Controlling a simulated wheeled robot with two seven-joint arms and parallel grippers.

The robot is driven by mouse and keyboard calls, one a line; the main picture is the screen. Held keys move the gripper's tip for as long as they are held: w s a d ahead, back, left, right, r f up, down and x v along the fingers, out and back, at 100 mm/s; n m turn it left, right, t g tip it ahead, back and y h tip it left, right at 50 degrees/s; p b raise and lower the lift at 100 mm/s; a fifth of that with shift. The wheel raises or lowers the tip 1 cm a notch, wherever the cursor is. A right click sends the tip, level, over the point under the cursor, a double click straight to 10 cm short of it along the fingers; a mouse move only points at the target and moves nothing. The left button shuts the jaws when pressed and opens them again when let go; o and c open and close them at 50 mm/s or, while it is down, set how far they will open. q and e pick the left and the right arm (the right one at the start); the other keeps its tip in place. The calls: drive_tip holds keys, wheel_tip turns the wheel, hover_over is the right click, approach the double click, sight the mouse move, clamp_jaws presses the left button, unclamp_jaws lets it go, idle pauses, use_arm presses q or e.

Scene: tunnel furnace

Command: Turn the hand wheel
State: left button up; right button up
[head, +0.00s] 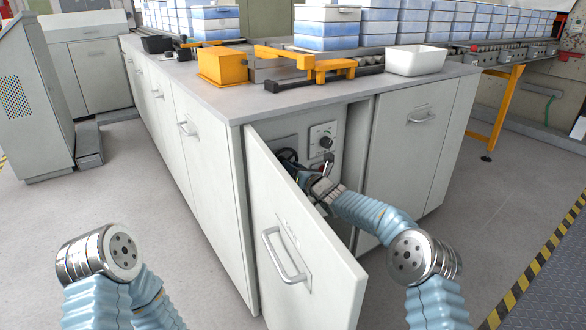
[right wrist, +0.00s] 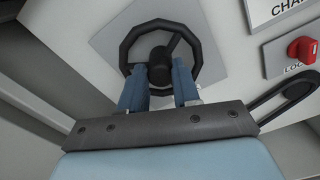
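The black hand wheel (head: 287,156) is inside the cabinet, behind the open door and partly hidden by my right gripper in the head view. In the right wrist view the wheel (right wrist: 128,47) is a dark many-sided ring with spokes and a round hub, on a grey plate. My right gripper (right wrist: 160,68) has its two blue fingers apart, one on each side of the hub's lower part. They overlap the lower rim; I cannot tell whether they touch it. In the head view the right gripper (head: 303,178) reaches into the cabinet. My left gripper is out of view.
The open cabinet door (head: 300,235) with its handle stands left of my right arm. A red knob (right wrist: 302,50) on a panel and a black curved handle (right wrist: 285,100) are right of the wheel. The countertop (head: 235,100) lies above the cabinet.

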drive_tip(key=c, duration=0.5)
drive_tip(key=shift+o, duration=0.2)
drive_tip(key=m, duration=1.4)
drive_tip(key=f+m, duration=0.1)
drive_tip(key=m, duration=0.7)
drive_tip(key=shift+d+p, duration=0.15)
drive_tip(key=shift+p, duration=0.2)
